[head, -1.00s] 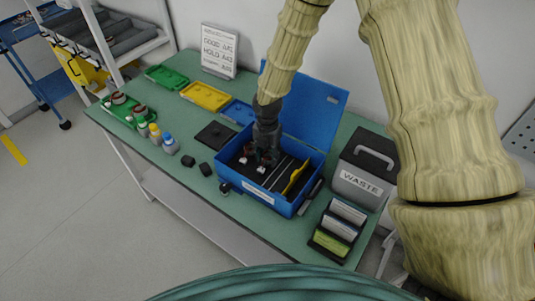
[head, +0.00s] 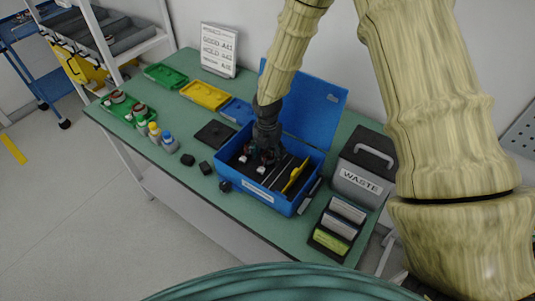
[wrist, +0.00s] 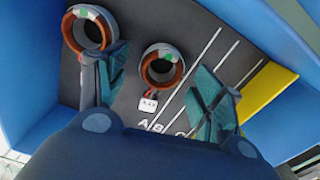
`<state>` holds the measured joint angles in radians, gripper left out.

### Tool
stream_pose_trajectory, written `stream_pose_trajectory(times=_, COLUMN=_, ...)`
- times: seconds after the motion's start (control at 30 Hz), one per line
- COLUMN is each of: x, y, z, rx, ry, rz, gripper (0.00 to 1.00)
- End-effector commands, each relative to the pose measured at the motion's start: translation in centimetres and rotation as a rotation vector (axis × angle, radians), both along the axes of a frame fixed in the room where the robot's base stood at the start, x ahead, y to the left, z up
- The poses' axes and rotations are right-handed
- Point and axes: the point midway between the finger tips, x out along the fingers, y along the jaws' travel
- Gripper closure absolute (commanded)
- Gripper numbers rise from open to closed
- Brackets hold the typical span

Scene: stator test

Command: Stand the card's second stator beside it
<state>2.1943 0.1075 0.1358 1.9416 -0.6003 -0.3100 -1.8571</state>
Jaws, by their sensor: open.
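Two stators stand in the blue case, ring ends up with copper windings and a small green mark. One stator (wrist: 88,30) is at the upper left of the wrist view. The other stator (wrist: 162,65) is to its right, with a small white tag at its lower edge, too small to read surely. My gripper (wrist: 160,92) is open, its left finger near the first stator and its right finger to the right of the second. In the head view my gripper (head: 266,148) reaches down into the blue case (head: 262,194). A white card (head: 218,50) stands at the table's back, its lettering including GOOD and HOLD.
A yellow divider (head: 294,175) stands in the case's right part, beside white floor lines. The waste bin (head: 362,170) and a card rack (head: 337,228) are to the right. A green tray (head: 127,112) with parts, bottles (head: 168,142) and small black blocks (head: 205,168) are to the left.

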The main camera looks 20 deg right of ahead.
Motion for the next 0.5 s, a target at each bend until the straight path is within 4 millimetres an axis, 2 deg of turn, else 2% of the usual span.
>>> stream_pose_trajectory(times=0.27, x=0.1, y=0.0, z=0.9, rx=0.000, ry=-0.001, rz=-0.001, gripper=0.33)
stream_pose_trajectory(times=0.5, x=0.1, y=0.0, z=4.3, rx=0.002, ry=-0.003, rz=-0.002, gripper=0.33)
